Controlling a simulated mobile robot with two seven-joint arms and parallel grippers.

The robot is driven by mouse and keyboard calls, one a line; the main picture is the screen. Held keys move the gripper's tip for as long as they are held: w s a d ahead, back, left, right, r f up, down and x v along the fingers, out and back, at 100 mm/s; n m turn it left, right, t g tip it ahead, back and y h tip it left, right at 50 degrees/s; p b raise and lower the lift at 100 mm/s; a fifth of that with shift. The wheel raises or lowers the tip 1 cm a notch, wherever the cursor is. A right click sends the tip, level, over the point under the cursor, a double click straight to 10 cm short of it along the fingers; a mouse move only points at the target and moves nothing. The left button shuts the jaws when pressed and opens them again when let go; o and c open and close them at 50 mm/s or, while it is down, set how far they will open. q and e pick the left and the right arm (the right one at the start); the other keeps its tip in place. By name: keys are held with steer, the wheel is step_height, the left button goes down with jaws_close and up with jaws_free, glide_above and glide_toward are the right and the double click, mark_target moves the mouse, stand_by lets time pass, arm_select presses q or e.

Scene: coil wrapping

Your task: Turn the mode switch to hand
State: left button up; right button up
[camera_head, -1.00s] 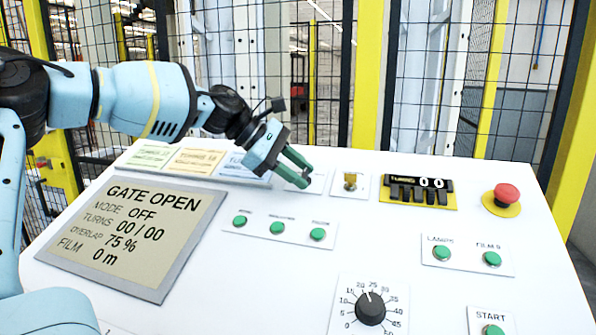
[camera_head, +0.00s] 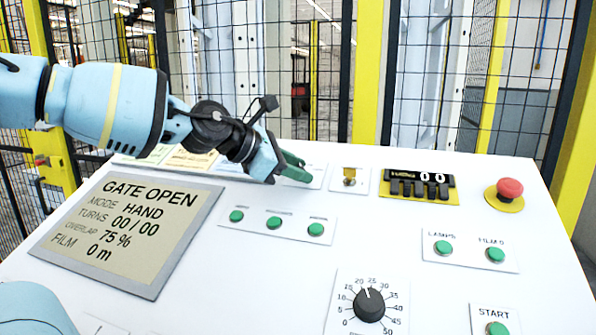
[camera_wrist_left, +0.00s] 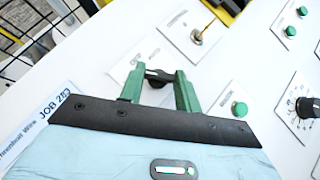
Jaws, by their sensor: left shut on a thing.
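The mode switch (camera_wrist_left: 158,75) is a black knob on a white plate (camera_wrist_left: 130,62), seen in the left wrist view between the green fingers of my left gripper (camera_wrist_left: 160,84). The gripper is shut on the knob. In the head view my left gripper (camera_head: 295,168) reaches the plate at the back of the panel and hides most of the switch. My right gripper is not in view.
In front are several green buttons (camera_head: 274,223) and a numbered dial (camera_head: 369,304). A mesh fence (camera_head: 470,70) stands behind the panel (camera_head: 250,290).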

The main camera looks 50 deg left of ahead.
arm_select(q)
steer(key=shift+d+f+n+t+y+b, duration=0.1)
steer(key=shift+n+t+y+b, duration=0.5)
steer(key=shift+n+y, duration=0.5)
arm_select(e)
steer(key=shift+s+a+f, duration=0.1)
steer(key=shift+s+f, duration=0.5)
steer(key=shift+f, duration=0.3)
arm_select(q)
steer(key=shift+n, duration=0.3)
steer(key=o, duration=1)
steer(key=shift+s, duration=0.1)
steer(key=v, duration=0.6)
steer(key=shift+s+r, duration=0.2)
steer(key=shift+r, duration=0.1)
steer(key=shift+s+r, duration=0.2)
steer(key=shift+s, duration=0.4)
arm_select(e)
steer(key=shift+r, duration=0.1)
